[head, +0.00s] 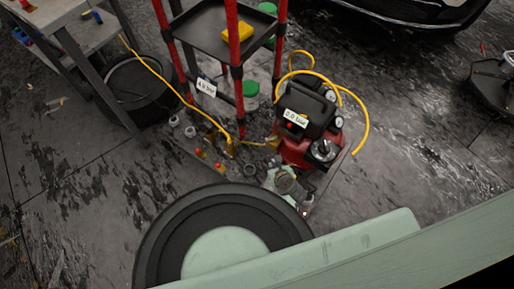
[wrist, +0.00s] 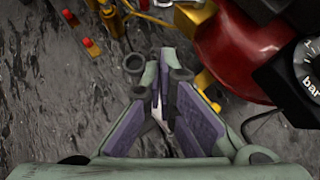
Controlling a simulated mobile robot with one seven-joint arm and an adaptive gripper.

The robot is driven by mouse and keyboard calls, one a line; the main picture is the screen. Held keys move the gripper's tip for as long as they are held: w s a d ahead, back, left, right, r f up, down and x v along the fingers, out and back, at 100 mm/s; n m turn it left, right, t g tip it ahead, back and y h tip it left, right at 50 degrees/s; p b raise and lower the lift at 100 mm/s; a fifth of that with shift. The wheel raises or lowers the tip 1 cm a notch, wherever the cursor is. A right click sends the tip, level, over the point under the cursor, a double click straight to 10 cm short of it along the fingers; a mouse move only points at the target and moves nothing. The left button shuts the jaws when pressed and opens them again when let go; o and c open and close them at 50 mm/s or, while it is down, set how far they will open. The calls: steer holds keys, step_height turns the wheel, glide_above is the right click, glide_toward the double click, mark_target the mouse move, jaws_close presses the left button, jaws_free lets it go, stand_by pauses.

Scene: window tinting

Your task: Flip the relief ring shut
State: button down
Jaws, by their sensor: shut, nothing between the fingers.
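My gripper (head: 287,184) is low beside the front of the red and black compressor (head: 298,153). In the wrist view my gripper's fingertips (wrist: 165,75) are together with nothing seen between them. A dark ring (wrist: 135,63) lies just left of the fingertips, and a similar grey ring (head: 250,170) shows in the head view. A thin black loop (wrist: 246,127) is partly hidden by the right finger. I cannot tell which of these, if any, is the relief ring. The compressor's red tank (wrist: 228,50) is at the upper right. A label (head: 296,118) on the compressor reads 0.0 bar.
A yellow hose (head: 365,128) loops around the compressor. A cart with red posts (head: 235,70) stands behind. Wet dark floor (head: 70,190) is open at left.

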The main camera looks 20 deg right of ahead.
mark_target(267, 140)
stand_by(0.3)
steer(key=w+r+b+x, duration=0.2)
steer(key=b+x, duration=0.5)
steer(key=x, duration=0.6)
